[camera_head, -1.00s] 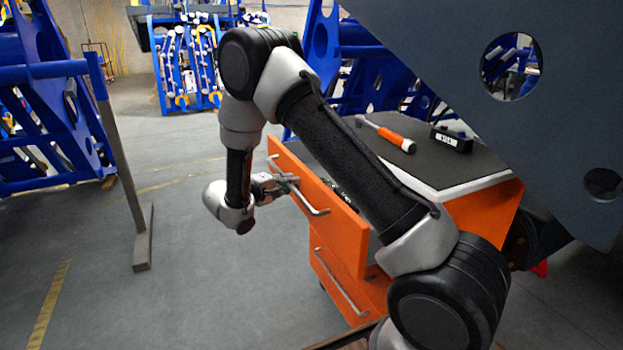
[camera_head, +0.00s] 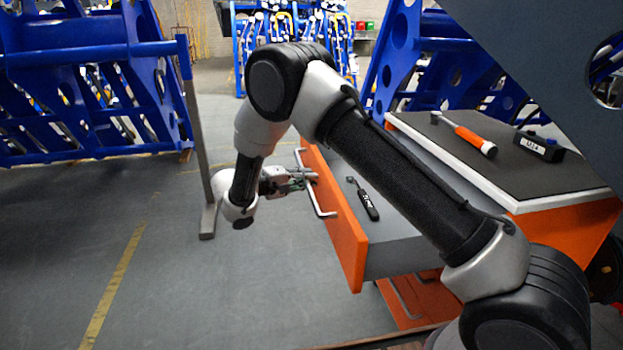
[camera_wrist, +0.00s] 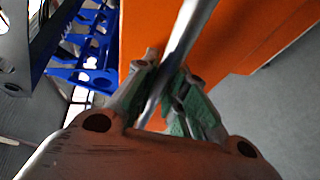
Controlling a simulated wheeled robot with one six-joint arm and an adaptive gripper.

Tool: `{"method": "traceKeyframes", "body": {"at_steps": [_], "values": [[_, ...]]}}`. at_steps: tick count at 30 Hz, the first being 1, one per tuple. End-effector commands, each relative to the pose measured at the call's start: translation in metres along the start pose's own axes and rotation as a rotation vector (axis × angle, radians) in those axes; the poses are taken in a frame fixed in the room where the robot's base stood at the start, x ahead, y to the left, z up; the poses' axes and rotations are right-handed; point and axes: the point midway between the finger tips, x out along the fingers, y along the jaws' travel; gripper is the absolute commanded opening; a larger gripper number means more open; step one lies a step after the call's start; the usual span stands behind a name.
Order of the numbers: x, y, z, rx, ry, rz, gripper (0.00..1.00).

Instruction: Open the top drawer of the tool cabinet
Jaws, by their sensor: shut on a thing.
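The orange tool cabinet (camera_head: 570,228) stands at the right in the head view. Its top drawer (camera_head: 338,216) is pulled well out, and a black-handled tool (camera_head: 365,200) shows inside on the grey floor. My gripper (camera_head: 308,178) is at the drawer front, shut on its silver bar handle (camera_head: 318,196). In the wrist view the handle (camera_wrist: 190,35) runs between the green-padded fingers of my gripper (camera_wrist: 165,92), with the orange drawer front (camera_wrist: 245,35) behind. My arm hides part of the drawer and the cabinet's near side.
An orange-handled hammer (camera_head: 468,136) and a black box (camera_head: 540,146) lie on the cabinet top. A grey post (camera_head: 200,150) and blue frames (camera_head: 80,90) stand at the left.

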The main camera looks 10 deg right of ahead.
Motion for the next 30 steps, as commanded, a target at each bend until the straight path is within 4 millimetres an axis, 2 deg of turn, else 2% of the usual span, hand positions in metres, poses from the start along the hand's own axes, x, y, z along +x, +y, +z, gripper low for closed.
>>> {"method": "traceKeyframes", "body": {"at_steps": [8,9,10,20,23,30], "values": [[0.0,-0.001,0.0,-0.002,0.001,-0.001,0.0],[0.0,-0.001,0.0,-0.002,0.001,-0.001,0.18],[0.0,-0.001,0.0,-0.001,0.001,-0.001,0.23],[-0.002,0.0,0.0,0.0,0.001,-0.001,0.23],[-0.01,0.0,0.0,0.0,0.002,-0.001,0.23],[-0.061,-0.001,-0.001,0.001,0.005,-0.002,0.23]]}}
